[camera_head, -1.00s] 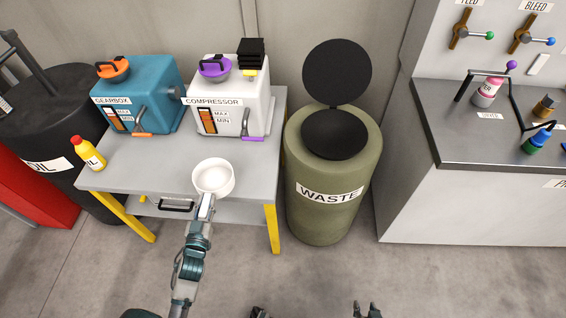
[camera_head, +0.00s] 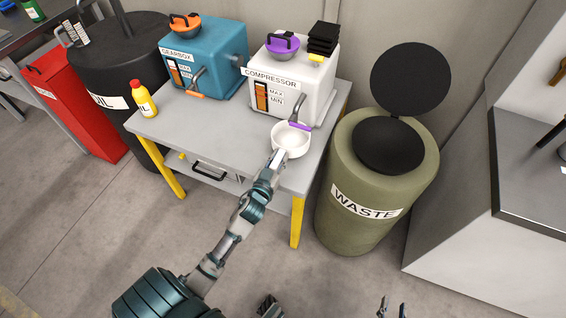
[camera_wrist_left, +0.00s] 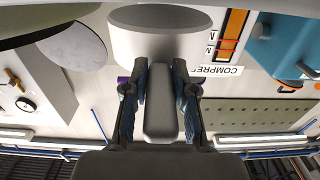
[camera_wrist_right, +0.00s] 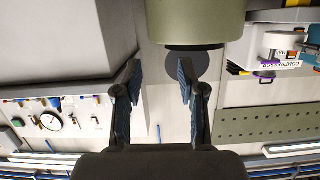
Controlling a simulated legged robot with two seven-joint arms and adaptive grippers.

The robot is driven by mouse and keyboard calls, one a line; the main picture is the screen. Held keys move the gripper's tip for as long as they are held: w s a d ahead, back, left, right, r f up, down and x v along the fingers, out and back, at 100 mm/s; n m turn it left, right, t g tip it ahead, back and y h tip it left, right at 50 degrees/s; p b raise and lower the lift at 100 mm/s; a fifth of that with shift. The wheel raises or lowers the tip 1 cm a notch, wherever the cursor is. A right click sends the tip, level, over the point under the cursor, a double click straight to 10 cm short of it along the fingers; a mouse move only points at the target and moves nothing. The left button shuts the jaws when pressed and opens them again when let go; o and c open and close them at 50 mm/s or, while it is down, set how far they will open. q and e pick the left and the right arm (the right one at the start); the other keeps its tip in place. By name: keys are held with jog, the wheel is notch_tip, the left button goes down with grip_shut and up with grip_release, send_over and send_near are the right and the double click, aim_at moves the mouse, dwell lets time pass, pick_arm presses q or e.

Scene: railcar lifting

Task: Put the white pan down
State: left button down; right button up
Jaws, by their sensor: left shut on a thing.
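The white pan (camera_head: 291,140) is a round white bowl with a handle, at the right front part of the grey table (camera_head: 230,143), just in front of the white compressor box (camera_head: 292,85). My left gripper (camera_head: 276,165) is shut on its handle. In the left wrist view the pan (camera_wrist_left: 160,40) is just beyond the left fingers (camera_wrist_left: 160,85), with the handle between them. I cannot tell whether the pan touches the table. My right gripper (camera_wrist_right: 158,75) is open and empty; its fingertips show at the bottom of the head view, in front of the waste bin.
The green waste bin (camera_head: 345,215) with its black lid raised stands right of the table. A blue gearbox unit (camera_head: 210,62) and a yellow oil bottle (camera_head: 143,100) stand on the table. A black oil drum (camera_head: 115,65) is at the left. The table's front left is clear.

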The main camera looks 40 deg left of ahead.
pick_arm(q)
jog(key=shift+w+a+f, duration=0.1)
jog(key=shift+w+a, duration=0.15)
jog(key=shift+w, duration=0.1)
jog(key=shift+a+f, duration=0.15)
jog(key=shift+f, duration=0.2)
notch_tip(320, 180, down, 3)
jog(key=shift+r+b, duration=0.1)
jog(key=shift+b, duration=0.8)
jog(key=shift+d, duration=0.3)
jog(key=shift+d+r, duration=0.1)
jog(key=shift+r, duration=0.05)
jog(key=shift+f, duration=0.2)
jog(key=c, duration=1)
grip_release()
jog(key=shift+a, duration=0.25)
jog(key=shift+c, duration=0.2)
jog(key=shift+o, duration=0.5)
jog(key=shift+a, duration=0.1)
pick_arm(e)
jog(key=r+t, duration=0.1)
jog(key=w+a+r+t, duration=0.1)
jog(key=r, duration=0.1)
jog(key=r+t+y, duration=0.1)
jog(key=r, duration=0.1)
jog(key=shift+w+a+t, duration=0.15)
jog(key=shift+a+t, duration=0.1)
jog(key=shift+t, duration=0.15)
